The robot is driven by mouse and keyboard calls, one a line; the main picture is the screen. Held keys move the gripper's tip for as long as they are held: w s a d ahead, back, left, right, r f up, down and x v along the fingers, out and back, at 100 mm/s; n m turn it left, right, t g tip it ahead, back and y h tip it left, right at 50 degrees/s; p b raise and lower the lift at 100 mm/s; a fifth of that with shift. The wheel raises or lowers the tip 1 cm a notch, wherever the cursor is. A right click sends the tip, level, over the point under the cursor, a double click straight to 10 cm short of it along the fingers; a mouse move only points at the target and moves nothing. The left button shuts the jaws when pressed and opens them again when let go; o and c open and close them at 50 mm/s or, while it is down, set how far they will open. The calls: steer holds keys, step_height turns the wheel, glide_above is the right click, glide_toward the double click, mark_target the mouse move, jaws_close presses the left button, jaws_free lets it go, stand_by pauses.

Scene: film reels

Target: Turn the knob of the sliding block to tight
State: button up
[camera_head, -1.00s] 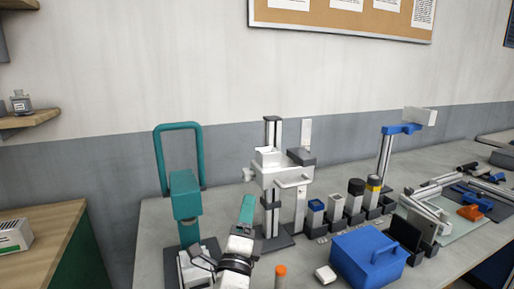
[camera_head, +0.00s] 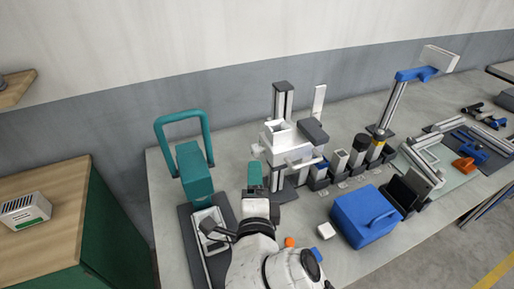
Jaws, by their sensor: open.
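The sliding block (camera_head: 292,142) is a white block with a grey part on its right, mounted on an upright metal column (camera_head: 283,97). A small pale knob (camera_head: 257,150) appears to stick out at its left side. A white bar handle is at its front. Whether the knob is loose or tight cannot be read. My gripper (camera_head: 255,168), at the teal end of my white arm, is just below and in front of the knob, seen from behind. It looks apart from the knob, though the depth is unclear. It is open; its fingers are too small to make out. No held object shows.
A teal device with a loop handle (camera_head: 194,170) stands close on the left. Dark holders with canisters (camera_head: 358,150) stand behind. A blue-armed stand (camera_head: 392,100) is farther right.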

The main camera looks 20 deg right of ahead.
mark_target(255, 157)
steer(key=p+x, duration=0.1)
steer(key=x, duration=0.7)
steer(key=shift+w+d, duration=0.2)
steer(key=shift+w, duration=0.15)
steer(key=c, duration=1)
